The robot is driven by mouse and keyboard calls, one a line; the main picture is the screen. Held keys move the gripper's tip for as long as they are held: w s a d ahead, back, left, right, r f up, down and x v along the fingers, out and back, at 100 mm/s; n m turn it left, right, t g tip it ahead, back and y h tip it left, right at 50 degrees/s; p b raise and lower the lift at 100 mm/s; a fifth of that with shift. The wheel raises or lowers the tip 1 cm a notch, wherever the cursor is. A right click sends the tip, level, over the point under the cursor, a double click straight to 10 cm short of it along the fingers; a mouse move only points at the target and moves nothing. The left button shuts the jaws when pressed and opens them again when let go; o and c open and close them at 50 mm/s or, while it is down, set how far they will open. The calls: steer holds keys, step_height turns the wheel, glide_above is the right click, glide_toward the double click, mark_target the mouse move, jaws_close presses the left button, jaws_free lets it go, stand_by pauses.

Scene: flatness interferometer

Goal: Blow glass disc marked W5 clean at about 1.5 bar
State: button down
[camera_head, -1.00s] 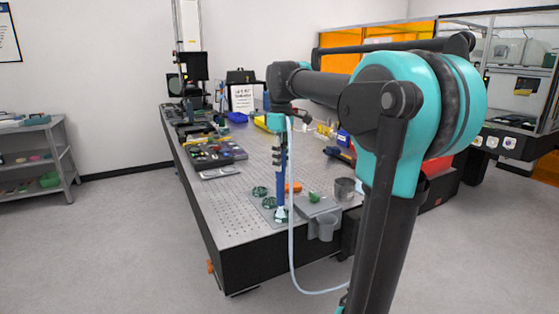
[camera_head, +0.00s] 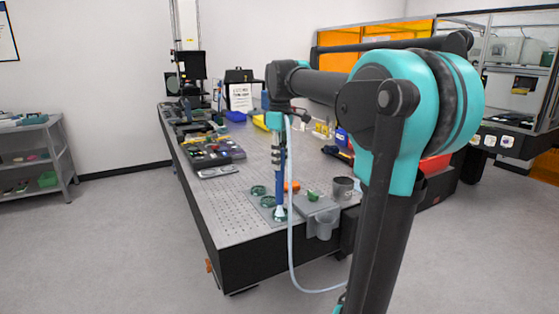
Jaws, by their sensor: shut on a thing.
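My gripper (camera_head: 278,155) points straight down over the front of the perforated table and is shut on a blue air blower (camera_head: 280,182). The blower is upright, with a pale nozzle (camera_head: 280,212) at its lower end. A pale hose (camera_head: 291,235) hangs from near my wrist. Three dark green round holders or discs stand in a row on a grey plate: a back one (camera_head: 258,190), a middle one (camera_head: 267,201), and a front one mostly hidden behind the nozzle. The nozzle is over or touching the front one; I cannot tell which. The W5 mark and any pressure reading are too small to read.
Right of the nozzle are an orange item (camera_head: 292,186), a green item (camera_head: 312,196), a metal cup (camera_head: 343,187) and a grey holder (camera_head: 323,226) at the table edge. A parts tray (camera_head: 212,152) lies farther back. The table's left middle is clear.

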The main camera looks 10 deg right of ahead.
steer(key=shift+w+d, duration=0.3)
steer(key=shift+w, duration=0.3)
stand_by(0.6)
steer(key=shift+r, duration=3.5)
